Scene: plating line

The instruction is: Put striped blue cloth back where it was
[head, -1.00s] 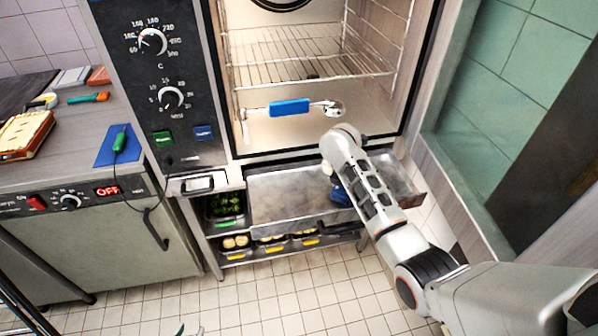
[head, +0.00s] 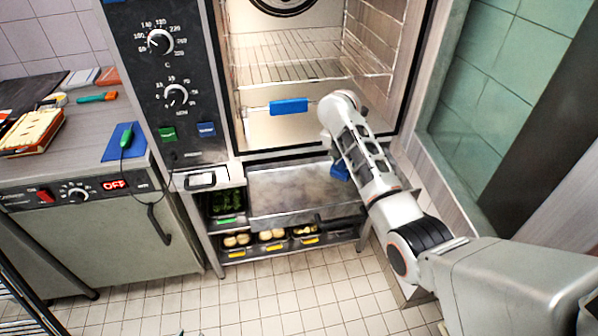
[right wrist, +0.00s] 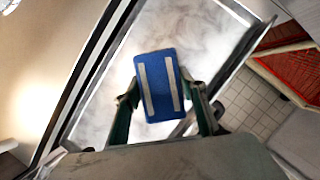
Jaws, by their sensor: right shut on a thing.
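The striped blue cloth (right wrist: 158,85), blue with two pale stripes, shows in the right wrist view between the two green-sided fingers of my right gripper (right wrist: 165,103). The gripper is shut on it. A grey metal tray surface (right wrist: 190,40) lies behind the cloth; I cannot tell the gap between them. In the head view a small blue part of the cloth (head: 339,172) shows beside my right forearm, over the right part of the steel tray (head: 285,190). My arm hides the rest of it. My left gripper is not in view.
The oven (head: 300,75) is open above the tray, with a blue-gripped bar (head: 289,106) across its front. Food pans (head: 272,238) sit on the shelf below. A counter (head: 85,135) stands at left; a tiled wall (head: 490,100) is at right.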

